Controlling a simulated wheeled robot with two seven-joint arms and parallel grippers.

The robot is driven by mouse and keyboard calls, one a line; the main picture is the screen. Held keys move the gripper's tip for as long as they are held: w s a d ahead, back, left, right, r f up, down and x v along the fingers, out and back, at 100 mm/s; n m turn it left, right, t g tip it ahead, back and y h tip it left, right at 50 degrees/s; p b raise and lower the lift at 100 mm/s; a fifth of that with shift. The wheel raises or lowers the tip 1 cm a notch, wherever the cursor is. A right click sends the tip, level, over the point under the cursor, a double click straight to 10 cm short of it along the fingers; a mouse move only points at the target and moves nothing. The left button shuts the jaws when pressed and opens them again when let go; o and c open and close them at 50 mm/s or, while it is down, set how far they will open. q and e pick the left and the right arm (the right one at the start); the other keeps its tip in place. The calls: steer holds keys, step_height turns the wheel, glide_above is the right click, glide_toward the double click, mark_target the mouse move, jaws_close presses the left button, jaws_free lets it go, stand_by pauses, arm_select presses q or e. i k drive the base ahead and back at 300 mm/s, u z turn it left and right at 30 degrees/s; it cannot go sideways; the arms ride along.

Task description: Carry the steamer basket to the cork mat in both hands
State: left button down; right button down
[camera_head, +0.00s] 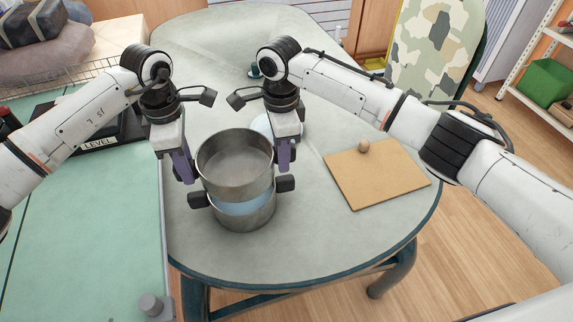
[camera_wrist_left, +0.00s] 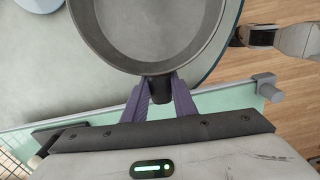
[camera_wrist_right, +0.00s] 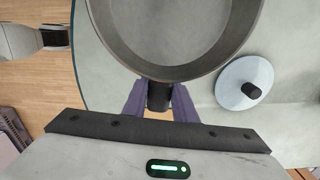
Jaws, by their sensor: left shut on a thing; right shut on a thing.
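The cork mat (camera_head: 378,178) lies flat on the table to the right. A small round tan object (camera_head: 363,146) sits at its back edge.
A pale round lid with a dark knob (camera_wrist_right: 244,84) lies on the table beside the basket, partly hidden behind my right gripper in the head view. The table (camera_head: 312,218) is bare between basket and mat. A green-topped surface (camera_head: 85,230) adjoins on the left.

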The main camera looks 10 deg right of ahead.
mark_target(371, 177)
steer(key=z, duration=1.95)
steer(key=k, duration=0.7)
steer(key=u, duration=0.65)
steer(key=i, duration=1.05)
